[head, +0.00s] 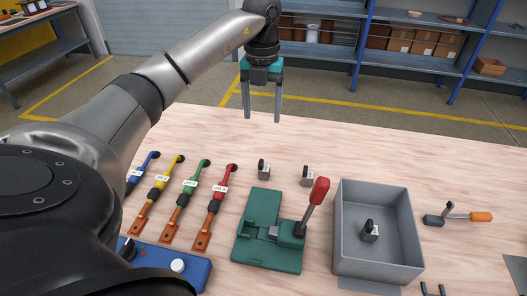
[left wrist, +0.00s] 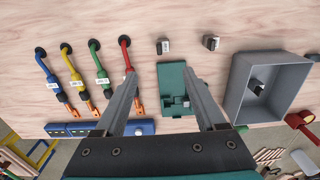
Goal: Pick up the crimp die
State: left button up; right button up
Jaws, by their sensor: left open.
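Several small silver-grey blocks with black tops look like crimp dies. One die (head: 263,170) stands on the table behind the green press, with a second die (head: 307,176) to its right. A third die (head: 370,232) is inside the grey bin (head: 408,240). In the left wrist view the dies show at top (left wrist: 163,47), top right (left wrist: 211,43) and in the bin (left wrist: 257,86). My left gripper (head: 262,120) is open and empty, pointing down, above the table's far part and apart from the dies. Its spread fingers (left wrist: 160,74) frame the press. My right gripper is not recognisable.
The green press (head: 262,228) has a raised red-handled lever. Blue, yellow, green and red cables (head: 216,203) lie left of it, above a blue control box (head: 180,268). An orange-handled tool (head: 470,216) lies right of the bin. The table's far strip is clear.

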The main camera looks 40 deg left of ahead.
pick_arm(q)
notch_tip(320, 180, down, 3)
jog(key=b, duration=0.4)
send_over(264, 168)
jog(key=f, duration=1)
jog(key=shift+w+a+f, duration=0.1)
jog(key=shift+a+f, duration=0.15)
jog(key=shift+a, duration=0.1)
jog(key=shift+d+f+b, duration=0.2)
jog(key=shift+f+b, duration=0.05)
jog(key=shift+f, duration=1.1)
jog(key=shift+d+f+b, duration=0.2)
jog(key=shift+f+b, duration=0.05)
jog(key=shift+f, duration=1.1)
pick_arm(e)
notch_tip(264, 168, down, 6)
jog(key=w, duration=0.1)
jog(key=shift+a+f, duration=0.15)
jog(key=shift+a, duration=0.15)
pick_arm(q)
grip_shut()
jog(key=shift+r, duration=0.1)
